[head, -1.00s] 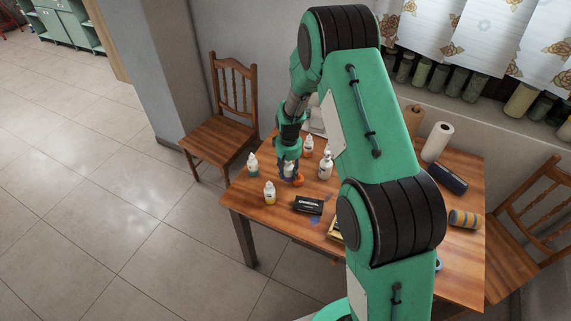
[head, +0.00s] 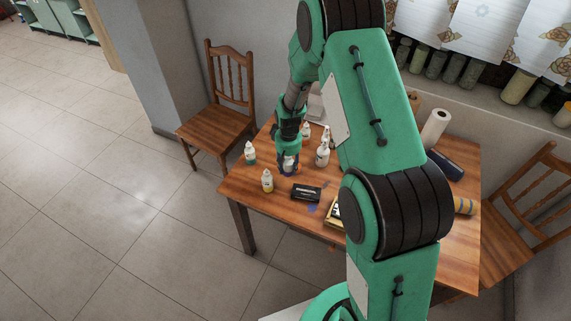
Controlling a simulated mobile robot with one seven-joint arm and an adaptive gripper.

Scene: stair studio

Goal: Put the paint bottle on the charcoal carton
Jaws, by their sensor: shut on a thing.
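The charcoal carton (head: 306,192) is a small black box with pale lettering, lying on the wooden table near its front edge. My gripper (head: 289,167) points down over the table, behind and left of the carton. It is shut on a paint bottle (head: 289,161), whose white part shows between the fingers. The fingers hide most of this bottle, and I cannot tell whether its base touches the table.
A teal-based bottle (head: 250,153) and a yellow one (head: 267,181) stand left of my gripper. A white bottle (head: 323,155) and another small bottle (head: 306,130) stand behind it. A paper roll (head: 436,127) and dark box (head: 446,165) are at the right.

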